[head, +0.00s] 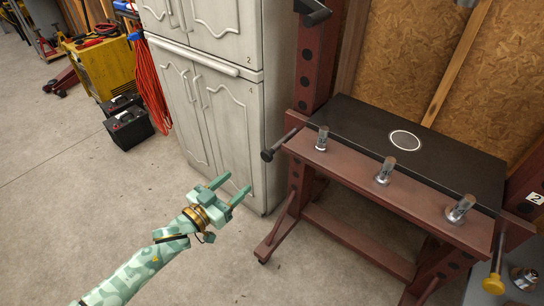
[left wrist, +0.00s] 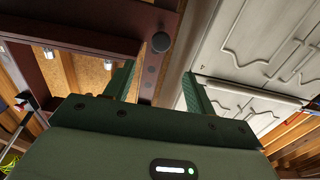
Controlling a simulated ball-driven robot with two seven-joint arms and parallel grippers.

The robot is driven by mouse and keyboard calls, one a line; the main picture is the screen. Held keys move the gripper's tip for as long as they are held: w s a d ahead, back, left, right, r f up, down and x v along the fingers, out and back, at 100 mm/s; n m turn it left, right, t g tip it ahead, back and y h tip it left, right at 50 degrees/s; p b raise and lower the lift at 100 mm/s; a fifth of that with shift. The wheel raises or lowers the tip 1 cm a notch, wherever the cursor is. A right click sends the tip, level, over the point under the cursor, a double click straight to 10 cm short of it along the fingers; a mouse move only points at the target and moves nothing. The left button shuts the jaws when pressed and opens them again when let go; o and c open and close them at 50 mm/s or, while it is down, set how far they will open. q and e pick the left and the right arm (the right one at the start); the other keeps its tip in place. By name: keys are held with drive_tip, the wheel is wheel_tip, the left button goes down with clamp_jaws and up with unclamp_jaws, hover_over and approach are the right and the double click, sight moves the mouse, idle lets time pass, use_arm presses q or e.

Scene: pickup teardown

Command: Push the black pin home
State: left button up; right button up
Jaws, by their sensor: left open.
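The black pin (head: 267,156) sticks out from the left upright of the dark red press frame. Its round knob is at the outer end and a bare length of shaft shows between knob and frame. In the left wrist view the knob of the black pin (left wrist: 161,42) appears beyond and between the finger tips. My left gripper (head: 239,181) is open and empty, in front of the cabinet. It is left of and lower in the picture than the knob, apart from it. My right gripper is not in view.
The red frame (head: 390,205) carries a black top plate (head: 450,160) and several metal posts. A yellow-headed pin (head: 494,284) is at its right. A pale cabinet (head: 215,120) stands close behind my left gripper. Open concrete floor lies left.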

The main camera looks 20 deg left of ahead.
sight(265, 158)
use_arm(q)
drive_tip(key=b+x, duration=0.1)
drive_tip(key=x, duration=0.2)
drive_tip(key=b+x, duration=0.1)
drive_tip(key=x, duration=0.2)
drive_tip(key=f+b+x, duration=0.1)
drive_tip(key=x, duration=0.2)
drive_tip(key=shift+a+b, duration=0.1)
drive_tip(key=shift+b, duration=0.2)
drive_tip(key=b+x, duration=0.1)
drive_tip(key=x, duration=0.3)
drive_tip(key=shift+w+r+b, duration=0.15)
drive_tip(key=shift+w+b, duration=0.05)
drive_tip(key=shift+b, duration=0.1)
drive_tip(key=shift+w+d+r, duration=0.1)
drive_tip(key=shift+w+d, duration=0.1)
drive_tip(key=shift+w, duration=0.1)
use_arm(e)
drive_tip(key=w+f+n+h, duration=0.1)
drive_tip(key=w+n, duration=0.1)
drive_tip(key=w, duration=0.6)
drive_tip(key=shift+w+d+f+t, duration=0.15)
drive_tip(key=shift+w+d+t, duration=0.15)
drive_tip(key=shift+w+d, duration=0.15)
